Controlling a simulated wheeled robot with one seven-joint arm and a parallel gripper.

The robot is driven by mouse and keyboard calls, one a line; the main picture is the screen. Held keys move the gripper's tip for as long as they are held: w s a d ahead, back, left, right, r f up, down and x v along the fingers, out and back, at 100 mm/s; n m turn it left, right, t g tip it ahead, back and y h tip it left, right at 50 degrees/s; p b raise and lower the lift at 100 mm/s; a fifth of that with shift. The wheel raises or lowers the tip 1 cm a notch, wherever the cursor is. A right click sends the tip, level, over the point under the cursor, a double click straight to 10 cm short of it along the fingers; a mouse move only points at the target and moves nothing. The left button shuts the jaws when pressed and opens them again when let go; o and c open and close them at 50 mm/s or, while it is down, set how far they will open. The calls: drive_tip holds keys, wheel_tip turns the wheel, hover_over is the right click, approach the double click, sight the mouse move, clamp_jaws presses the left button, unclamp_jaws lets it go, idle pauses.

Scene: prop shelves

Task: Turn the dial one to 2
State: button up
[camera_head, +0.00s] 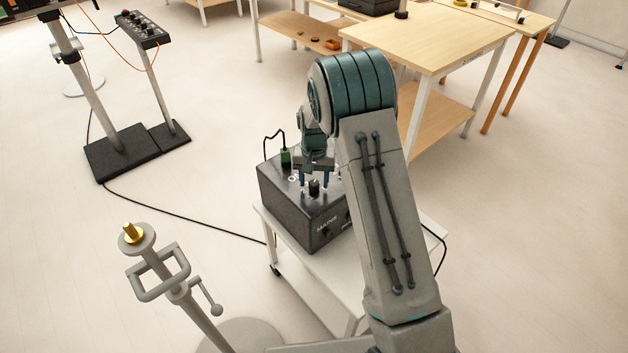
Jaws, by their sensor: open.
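A black box (292,217) lettered on its front stands on a small white trolley. A black dial (314,188) stands up from its top face. My gripper (315,183) points down over the box top, open, with one finger on each side of this dial. I cannot tell whether the fingers touch it. The dial's numbers and pointer are too small to read, and I cannot tell which dial is number one. My arm hides the right part of the box.
A green plug (285,157) with a black cable stands at the box's back left. The white trolley (304,268) has some bare top. A grey stand (182,290) is at front left. Wooden tables (440,42) are behind. A control panel on a stand (143,30) is back left. Cables cross the open floor.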

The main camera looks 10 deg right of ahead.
drive_tip(key=shift+f, duration=0.45)
drive_tip(key=c, duration=1)
drive_tip(key=n+b, duration=0.2)
drive_tip(key=n, duration=0.3)
drive_tip(key=shift+n, duration=0.3)
drive_tip(key=n+b, duration=0.1)
drive_tip(key=n, duration=0.4)
drive_tip(key=shift+n, duration=0.7)
